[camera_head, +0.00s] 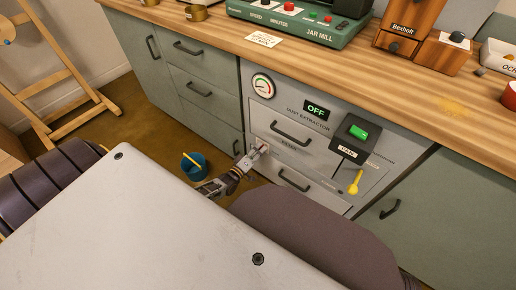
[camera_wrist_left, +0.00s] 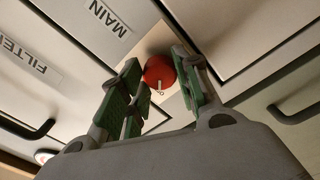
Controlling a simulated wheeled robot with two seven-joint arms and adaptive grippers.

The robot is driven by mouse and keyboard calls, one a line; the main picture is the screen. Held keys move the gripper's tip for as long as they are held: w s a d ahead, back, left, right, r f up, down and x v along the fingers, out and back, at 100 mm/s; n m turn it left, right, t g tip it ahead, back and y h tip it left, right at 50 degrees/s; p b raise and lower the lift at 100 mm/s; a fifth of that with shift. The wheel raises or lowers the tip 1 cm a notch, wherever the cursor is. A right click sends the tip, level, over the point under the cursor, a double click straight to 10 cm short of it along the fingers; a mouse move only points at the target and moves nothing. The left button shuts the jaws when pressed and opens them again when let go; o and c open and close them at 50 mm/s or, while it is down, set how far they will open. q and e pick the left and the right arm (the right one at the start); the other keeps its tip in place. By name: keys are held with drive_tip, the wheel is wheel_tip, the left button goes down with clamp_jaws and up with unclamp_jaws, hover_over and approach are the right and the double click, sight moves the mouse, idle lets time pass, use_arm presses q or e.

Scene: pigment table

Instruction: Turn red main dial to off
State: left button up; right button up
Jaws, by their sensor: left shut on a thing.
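The red main dial (camera_wrist_left: 158,72) shows in the left wrist view on a pale square plate, beside a label reading MAIN (camera_wrist_left: 110,17). My left gripper (camera_head: 258,151) is at the front of the grey dust extractor cabinet (camera_head: 322,170). In the wrist view its green-padded fingers are shut on the red dial, one on each side. In the head view the gripper mostly hides the dial. The display (camera_head: 316,110) on the cabinet reads OFF in green. My right gripper is not in view.
Near the dial are drawer handles (camera_head: 291,134), a gauge (camera_head: 263,85), a fan box with a green switch (camera_head: 350,138) and a yellow lever (camera_head: 355,183). A blue container (camera_head: 193,167) stands on the floor to the left. The wooden worktop (camera_head: 350,73) overhangs the cabinets.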

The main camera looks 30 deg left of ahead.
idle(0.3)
use_arm(q)
drive_tip(key=o, duration=1.1)
drive_tip(key=shift+c, duration=0.2)
drive_tip(key=shift+s, duration=0.1)
drive_tip(key=s+a, duration=0.1)
drive_tip(key=s, duration=1)
drive_tip(key=shift+s, duration=0.4)
